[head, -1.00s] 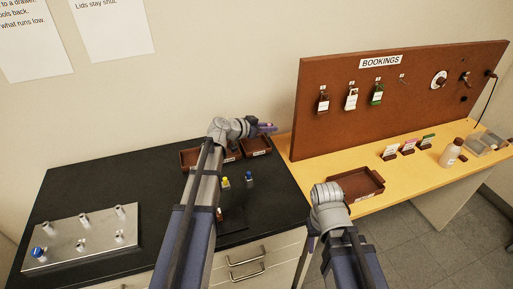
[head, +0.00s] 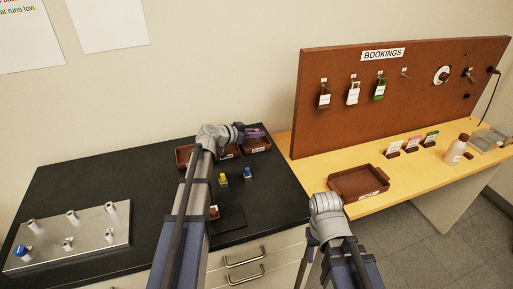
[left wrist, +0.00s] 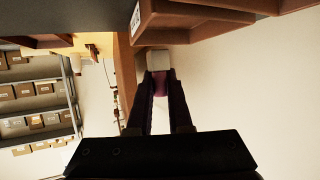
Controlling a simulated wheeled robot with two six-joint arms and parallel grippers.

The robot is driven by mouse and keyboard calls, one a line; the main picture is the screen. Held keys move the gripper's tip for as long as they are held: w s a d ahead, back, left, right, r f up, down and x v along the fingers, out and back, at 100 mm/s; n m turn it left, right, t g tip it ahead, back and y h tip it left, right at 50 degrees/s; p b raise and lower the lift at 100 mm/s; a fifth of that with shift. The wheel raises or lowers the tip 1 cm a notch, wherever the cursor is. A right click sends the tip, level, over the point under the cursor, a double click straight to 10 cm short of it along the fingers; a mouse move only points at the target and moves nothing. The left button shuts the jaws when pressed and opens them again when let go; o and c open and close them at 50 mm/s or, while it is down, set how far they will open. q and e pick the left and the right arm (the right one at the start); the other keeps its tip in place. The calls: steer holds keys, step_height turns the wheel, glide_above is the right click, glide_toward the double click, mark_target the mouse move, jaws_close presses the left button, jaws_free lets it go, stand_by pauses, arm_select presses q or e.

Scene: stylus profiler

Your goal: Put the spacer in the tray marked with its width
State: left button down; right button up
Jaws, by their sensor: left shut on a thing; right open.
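My left gripper (head: 256,133) is over the brown trays at the back of the black bench. In the left wrist view its fingers (left wrist: 160,88) are shut on a small pale block with a purple part, seemingly the spacer (left wrist: 159,61). Of the small brown trays, the right one (head: 258,149) is just under the gripper, and the left one (head: 183,157) is partly behind my left arm. A middle tray is mostly hidden. The tray labels are too small to read. My right gripper (head: 309,246) is open and empty in front of the benches.
A yellow-topped piece (head: 223,179) and a blue-topped piece (head: 248,173) stand on the black bench. A dark mat (head: 232,219) lies in front. A metal plate (head: 95,243) with several pegs is at left. A larger brown tray (head: 345,181) sits on the wooden bench.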

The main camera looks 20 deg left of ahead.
mark_target(257, 141)
arm_select(q)
steer(key=shift+f+b, duration=1.75)
steer(key=shift+f, duration=0.05)
steer(key=shift+f, duration=0.1)
steer(key=shift+f, duration=0.15)
steer(key=c, duration=1.1)
jaws_free()
steer(key=shift+r, duration=0.3)
steer(key=p+v, duration=0.4)
steer(key=v, duration=0.7)
steer(key=shift+s, duration=0.1)
steer(key=shift+s+a+r+p, duration=0.15)
steer(key=shift+s+a+p, duration=0.15)
